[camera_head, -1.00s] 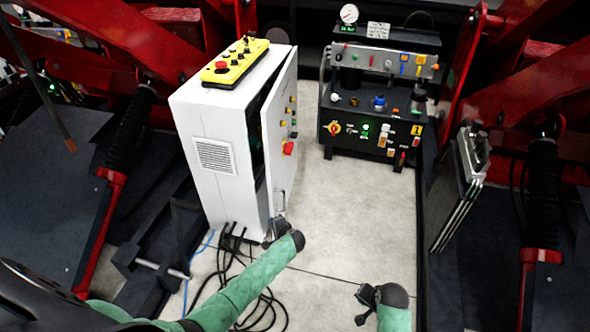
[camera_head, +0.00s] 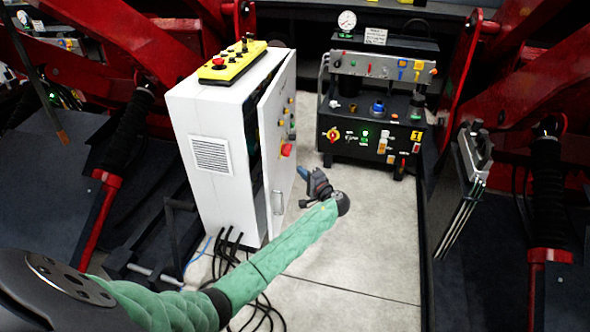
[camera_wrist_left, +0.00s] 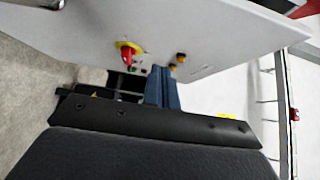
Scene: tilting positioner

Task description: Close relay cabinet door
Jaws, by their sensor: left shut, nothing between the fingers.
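The white relay cabinet (camera_head: 182,128) stands left of centre in the head view. Its door (camera_head: 277,150) is ajar, with a dark gap along the near edge and a handle (camera_head: 277,202) low on that edge. My left gripper (camera_head: 303,173) is at the outer face of the door, to its right, with blue fingers shut and empty. I cannot tell whether they touch the door. In the left wrist view the fingers (camera_wrist_left: 162,87) point toward the door panel (camera_wrist_left: 215,35) and its red rotary switch (camera_wrist_left: 128,51). My right gripper is out of view.
A yellow control box (camera_head: 233,63) sits on the cabinet. Black cables (camera_head: 228,240) lie on the floor by its base. A black instrument bench (camera_head: 372,120) stands at the back. Red machinery flanks both sides. The pale floor (camera_head: 370,230) right of my arm is clear.

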